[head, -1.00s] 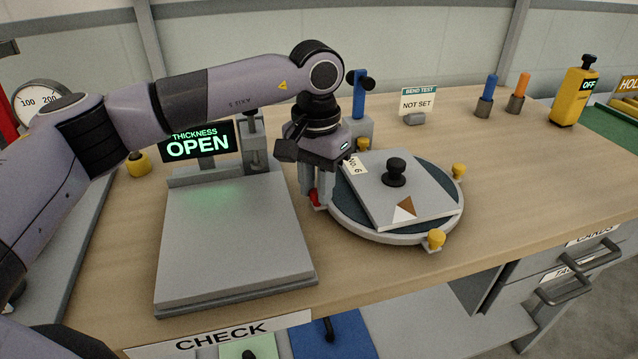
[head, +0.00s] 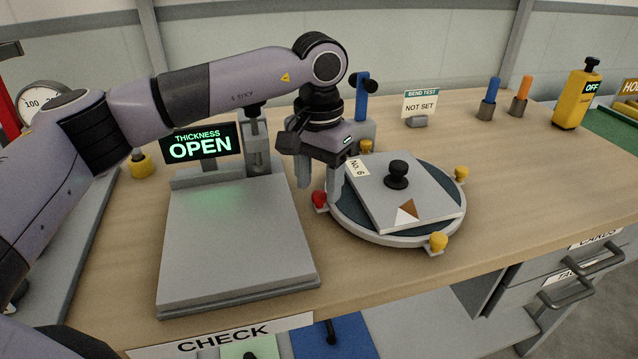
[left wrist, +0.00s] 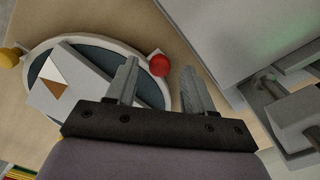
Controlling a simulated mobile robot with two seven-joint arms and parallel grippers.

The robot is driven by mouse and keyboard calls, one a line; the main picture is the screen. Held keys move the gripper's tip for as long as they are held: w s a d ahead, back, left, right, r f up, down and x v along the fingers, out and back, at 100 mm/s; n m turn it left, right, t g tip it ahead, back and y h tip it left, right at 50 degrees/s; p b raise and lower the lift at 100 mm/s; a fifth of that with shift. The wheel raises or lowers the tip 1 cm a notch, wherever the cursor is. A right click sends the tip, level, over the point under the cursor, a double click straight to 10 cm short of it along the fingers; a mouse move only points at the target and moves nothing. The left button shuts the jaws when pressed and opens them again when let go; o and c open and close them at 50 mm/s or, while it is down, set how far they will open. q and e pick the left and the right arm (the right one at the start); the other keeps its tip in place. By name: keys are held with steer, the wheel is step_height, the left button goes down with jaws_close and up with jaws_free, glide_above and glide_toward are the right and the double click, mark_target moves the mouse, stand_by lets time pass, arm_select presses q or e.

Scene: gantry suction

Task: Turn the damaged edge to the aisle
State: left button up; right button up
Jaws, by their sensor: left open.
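A round turntable (head: 350,221) with a grey rim and dark top stands on the bench, with yellow knobs and one red knob (head: 319,199) on its rim. A grey square plate (head: 432,190) labelled No. 6 lies on it, with a black knob (head: 397,174) on top. A brown and white triangle mark (head: 408,211) sits at the plate's front edge; it also shows in the left wrist view (left wrist: 53,88). My left gripper (head: 319,186) is open and empty, above and just beside the red knob. In the left wrist view the red knob (left wrist: 160,65) shows beyond the fingers. My right gripper is not in view.
A thickness gauge reading OPEN (head: 206,142) with a flat grey plate (head: 236,245) stands left of the turntable. A NOT SET sign (head: 419,105), blue and orange pens and a yellow OFF device (head: 577,95) stand behind. The bench right of the turntable is clear.

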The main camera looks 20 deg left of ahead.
arm_select(q)
step_height(320, 180, up, 6)
stand_by(0.7)
